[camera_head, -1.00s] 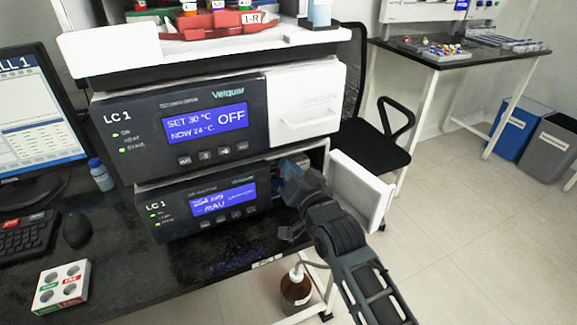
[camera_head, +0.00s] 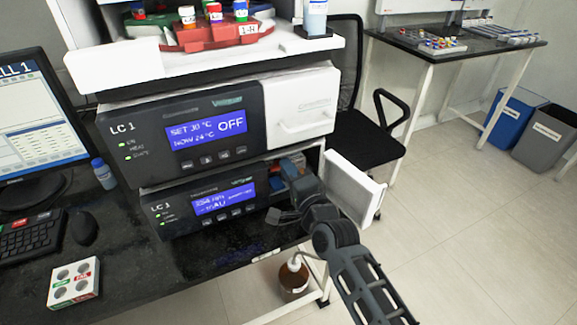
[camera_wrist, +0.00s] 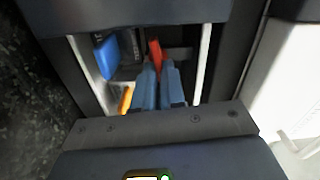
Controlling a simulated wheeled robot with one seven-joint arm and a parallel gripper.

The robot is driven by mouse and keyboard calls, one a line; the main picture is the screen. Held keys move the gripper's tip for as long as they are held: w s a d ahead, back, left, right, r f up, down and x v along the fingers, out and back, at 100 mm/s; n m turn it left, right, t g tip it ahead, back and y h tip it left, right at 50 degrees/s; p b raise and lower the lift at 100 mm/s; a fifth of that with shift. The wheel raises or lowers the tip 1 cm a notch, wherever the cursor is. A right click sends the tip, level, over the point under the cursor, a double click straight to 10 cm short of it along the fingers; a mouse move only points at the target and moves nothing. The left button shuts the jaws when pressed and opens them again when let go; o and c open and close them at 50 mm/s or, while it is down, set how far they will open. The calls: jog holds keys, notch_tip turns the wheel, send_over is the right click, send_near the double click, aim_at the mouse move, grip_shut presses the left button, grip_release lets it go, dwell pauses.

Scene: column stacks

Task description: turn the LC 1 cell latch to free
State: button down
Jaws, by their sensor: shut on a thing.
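The lower LC 1 unit (camera_head: 205,203) has its right-hand bay open, with the white door (camera_head: 352,188) swung out to the right. My gripper (camera_head: 300,190) reaches into this bay from the front. In the wrist view, the blue fingers of my gripper (camera_wrist: 158,72) are close together on a narrow red lever (camera_wrist: 154,52), which looks like the cell latch. The fingers cover its lower part, and its free or locked marking cannot be read. A blue block (camera_wrist: 106,56) is left of the lever, and an orange part (camera_wrist: 126,99) is lower left.
The bay's white side walls stand close on both sides of my fingers. The upper LC 1 unit (camera_head: 205,125) sits directly above, its display reading OFF. A brown bottle (camera_head: 293,275) stands below the bench edge. A white rack (camera_head: 74,283) lies at the bench's front left.

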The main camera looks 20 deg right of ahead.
jog(key=shift+f+m, duration=0.1)
jog(key=shift+m, duration=0.4)
dwell(0.3)
jog(key=c, duration=1.2)
grip_release()
jog(key=shift+s, duration=3.95)
